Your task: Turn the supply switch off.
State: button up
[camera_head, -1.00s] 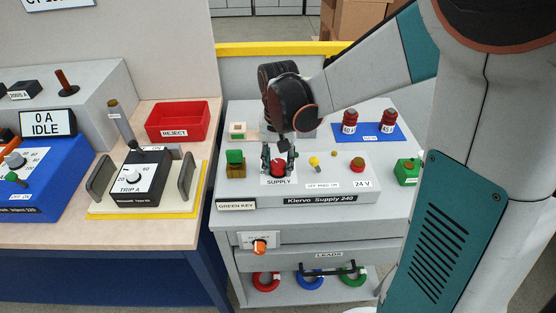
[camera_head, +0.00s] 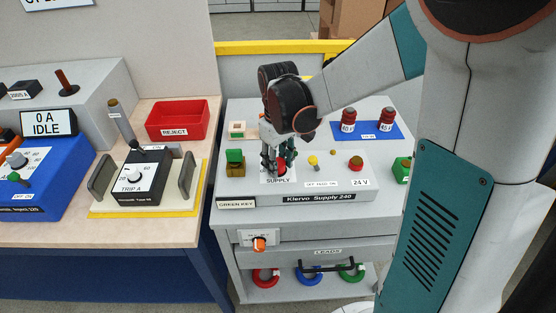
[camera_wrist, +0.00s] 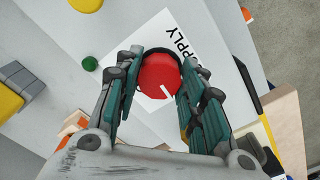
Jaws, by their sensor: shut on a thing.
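The supply switch is a round red knob with a white pointer line, on a white plate marked SUPPLY. It shows in the head view (camera_head: 281,169) and in the wrist view (camera_wrist: 160,76). It sits on the grey Klervo Supply 240 panel (camera_head: 250,187). My gripper (camera_head: 279,162) points down over the knob, with its fingers on both sides of it. In the wrist view my gripper (camera_wrist: 157,88) is shut on the knob, and the white line points to the lower right of the picture.
A label reads 24 V (camera_head: 361,183).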

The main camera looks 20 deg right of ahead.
jog(key=shift+n, duration=0.6)
jog(key=o, duration=1)
jog(key=shift+o, duration=0.2)
jog(key=shift+r, duration=0.1)
notch_tip(320, 180, up, 12)
jog(key=shift+s, duration=0.15)
jog(key=s+m+t, duration=0.5)
jog(key=s+t, duration=0.2)
jog(key=s, duration=0.8)
jog(key=shift+a+r+m, duration=0.2)
jog(key=shift+m, duration=0.1)
